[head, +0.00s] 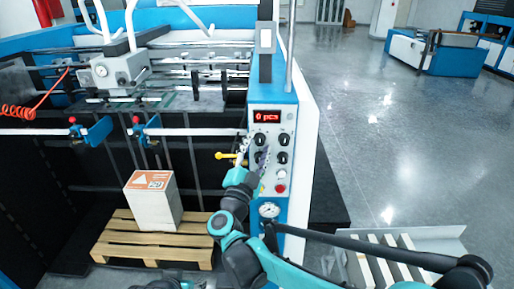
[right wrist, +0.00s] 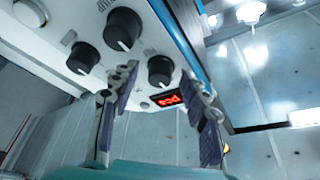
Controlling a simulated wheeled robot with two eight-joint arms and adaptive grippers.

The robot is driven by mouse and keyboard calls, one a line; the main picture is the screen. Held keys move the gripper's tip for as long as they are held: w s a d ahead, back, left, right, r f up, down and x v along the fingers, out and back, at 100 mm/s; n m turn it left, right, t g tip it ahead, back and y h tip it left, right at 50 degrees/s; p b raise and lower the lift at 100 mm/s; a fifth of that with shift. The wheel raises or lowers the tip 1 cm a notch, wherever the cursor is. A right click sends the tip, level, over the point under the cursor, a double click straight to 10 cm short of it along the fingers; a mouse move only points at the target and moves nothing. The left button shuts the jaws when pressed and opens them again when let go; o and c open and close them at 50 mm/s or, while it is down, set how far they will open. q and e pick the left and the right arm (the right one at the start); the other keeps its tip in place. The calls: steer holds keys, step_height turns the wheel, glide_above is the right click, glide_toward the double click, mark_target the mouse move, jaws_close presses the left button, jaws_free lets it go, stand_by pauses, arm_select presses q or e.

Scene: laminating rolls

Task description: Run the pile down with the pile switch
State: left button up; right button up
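The control panel (head: 283,112) stands at the right end of the machine, with a red display (head: 267,117) reading "0 pcs" and several black rotary knobs (head: 284,139). I cannot read which knob is the pile switch. My right gripper (head: 254,160) is in front of the panel's left knobs and partly hides them. In the right wrist view its two fingers (right wrist: 160,78) are spread and empty. A black knob (right wrist: 160,70) shows between the fingertips; contact cannot be judged. The pile, a white box (head: 152,207) with an orange label, sits on a wooden pallet (head: 110,247). My left gripper is not clearly seen.
A red button (head: 280,188) and a round gauge (head: 269,210) are low on the panel. A yellow-tipped lever (head: 226,155) sticks out left of the panel. A grey tray with white slats (head: 395,260) lies at lower right.

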steer(key=v, duration=0.7)
steer(key=shift+s, duration=0.25)
steer(key=shift+a, duration=0.1)
steer(key=s+d+f+n+g+y+b, duration=0.2)
steer(key=s+d+f, duration=0.4)
steer(key=f, duration=0.3)
steer(key=s+d+f+n+g+y+b, duration=0.2)
steer(key=s+d+f+n+g+b, duration=0.2)
steer(key=f, duration=0.6)
steer(key=s+d+f+n+g+y+b, duration=0.1)
steer(key=s+d+f+n+g+b, duration=0.1)
steer(key=s+d+f+n+g, duration=0.4)
steer(key=s+d+f+g, duration=0.1)
steer(key=s+d+f, duration=0.3)
steer(key=d, duration=0.1)
steer(key=shift+s+f+n+y+b, duration=0.2)
steer(key=shift+s+n+y+b, duration=0.05)
steer(key=shift+n+y+b, duration=0.15)
